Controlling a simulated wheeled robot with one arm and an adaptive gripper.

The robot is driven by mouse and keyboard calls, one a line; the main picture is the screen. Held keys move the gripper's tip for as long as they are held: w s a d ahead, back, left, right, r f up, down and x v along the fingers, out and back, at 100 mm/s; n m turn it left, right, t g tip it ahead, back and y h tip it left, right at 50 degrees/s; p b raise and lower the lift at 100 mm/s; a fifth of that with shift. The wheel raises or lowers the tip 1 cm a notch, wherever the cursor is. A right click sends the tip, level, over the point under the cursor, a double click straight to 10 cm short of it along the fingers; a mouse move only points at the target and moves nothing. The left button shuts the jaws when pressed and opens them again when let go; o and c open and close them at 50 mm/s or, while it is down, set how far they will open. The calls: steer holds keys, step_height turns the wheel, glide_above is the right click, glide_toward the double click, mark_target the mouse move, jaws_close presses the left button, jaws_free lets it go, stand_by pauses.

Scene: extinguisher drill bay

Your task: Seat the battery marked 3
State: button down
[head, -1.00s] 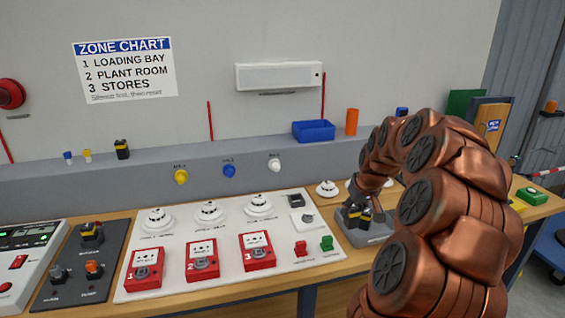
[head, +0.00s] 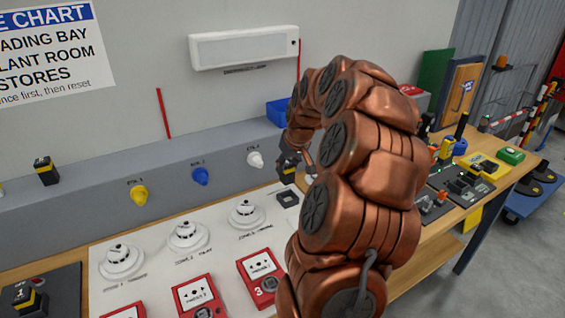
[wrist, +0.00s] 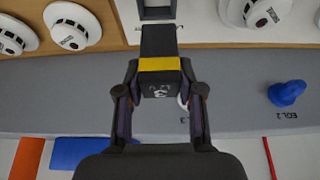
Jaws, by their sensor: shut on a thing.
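My gripper (wrist: 158,112) is shut on a black battery (wrist: 158,78) with a yellow band; its end face carries an upside-down 3 in the wrist view. In the head view the battery (head: 288,168) hangs from my gripper (head: 293,152), above the back right of the white panel (head: 150,236). A dark square socket (head: 287,199) lies on that panel, just below the battery. The socket frame (wrist: 157,10) also shows at the top of the wrist view, beyond the battery's far end. The battery appears to be above the socket and apart from it.
Several white detectors (head: 188,237) and red call points (head: 262,277) stand on the panel. A white plug (head: 255,160) sits on the grey ledge close left of my gripper, with a blue bin (head: 277,112) behind. Another battery (head: 27,297) stands at bottom left.

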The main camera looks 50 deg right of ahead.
mark_target(288, 179)
steer(key=shift+s+f, duration=0.1)
steer(key=shift+f, duration=2.45)
steer(key=shift+b, duration=1.35)
stand_by(0.7)
steer(key=shift+f+b, duration=1.25)
steer(key=shift+f, duration=0.3)
stand_by(1.2)
steer(key=c, duration=0.7)
jaws_free()
steer(key=shift+o, duration=0.2)
